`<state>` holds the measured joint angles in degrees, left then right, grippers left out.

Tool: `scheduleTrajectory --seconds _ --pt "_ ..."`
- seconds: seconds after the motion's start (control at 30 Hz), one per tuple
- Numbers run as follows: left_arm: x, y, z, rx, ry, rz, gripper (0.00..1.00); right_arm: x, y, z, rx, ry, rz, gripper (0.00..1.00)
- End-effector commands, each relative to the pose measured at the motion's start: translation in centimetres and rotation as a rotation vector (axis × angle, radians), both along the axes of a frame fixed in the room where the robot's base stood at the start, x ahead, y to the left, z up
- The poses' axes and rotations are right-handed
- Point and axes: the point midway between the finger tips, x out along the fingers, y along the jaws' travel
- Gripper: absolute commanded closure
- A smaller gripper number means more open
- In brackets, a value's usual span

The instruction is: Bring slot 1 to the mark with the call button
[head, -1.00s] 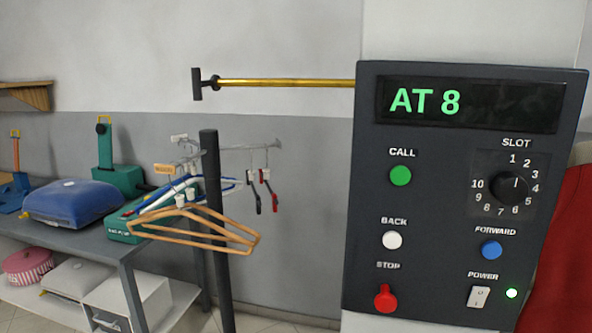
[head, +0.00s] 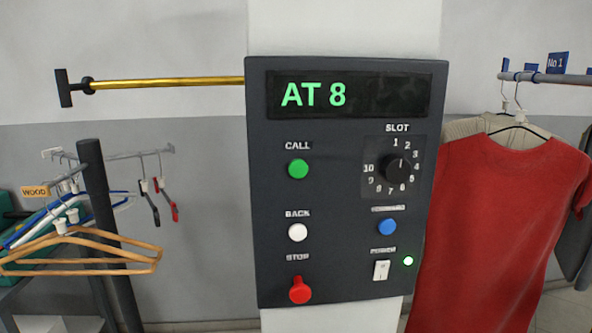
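A dark control panel (head: 345,225) on a pale column fills the middle of the head view. Its display (head: 350,95) reads "AT 8" in green. The green call button (head: 298,169) is at the left under the label CALL. The black slot dial (head: 397,169) is at the upper right, with numbers 1 to 10 around it; its pointer is too small to read surely. The white back button (head: 297,232), red stop button (head: 300,291), blue button (head: 387,227) and power switch (head: 381,270) sit lower. The green power light (head: 408,261) is lit. Neither gripper is in view.
A red garment (head: 495,235) hangs on a rail (head: 560,78) at the right, with a blue "No 1" tag (head: 558,62). A brass rod (head: 165,82) runs left from the panel. A hanger stand (head: 105,235) with wooden hangers (head: 85,255) stands at the left.

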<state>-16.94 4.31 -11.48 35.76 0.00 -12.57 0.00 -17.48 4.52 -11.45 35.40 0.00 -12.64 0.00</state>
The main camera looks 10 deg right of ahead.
Motion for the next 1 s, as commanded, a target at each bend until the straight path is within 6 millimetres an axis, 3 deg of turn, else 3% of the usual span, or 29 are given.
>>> scheduleTrajectory --seconds 0.03,0.2,0.27,1.0 --pt "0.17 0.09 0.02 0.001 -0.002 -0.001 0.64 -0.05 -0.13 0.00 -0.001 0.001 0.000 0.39" --pt "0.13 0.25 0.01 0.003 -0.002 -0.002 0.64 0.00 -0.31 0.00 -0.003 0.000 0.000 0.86" --pt "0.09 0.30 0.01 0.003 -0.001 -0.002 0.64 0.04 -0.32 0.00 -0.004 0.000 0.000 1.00" --pt "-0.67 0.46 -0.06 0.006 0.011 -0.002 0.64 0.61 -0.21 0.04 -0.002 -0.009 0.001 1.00"
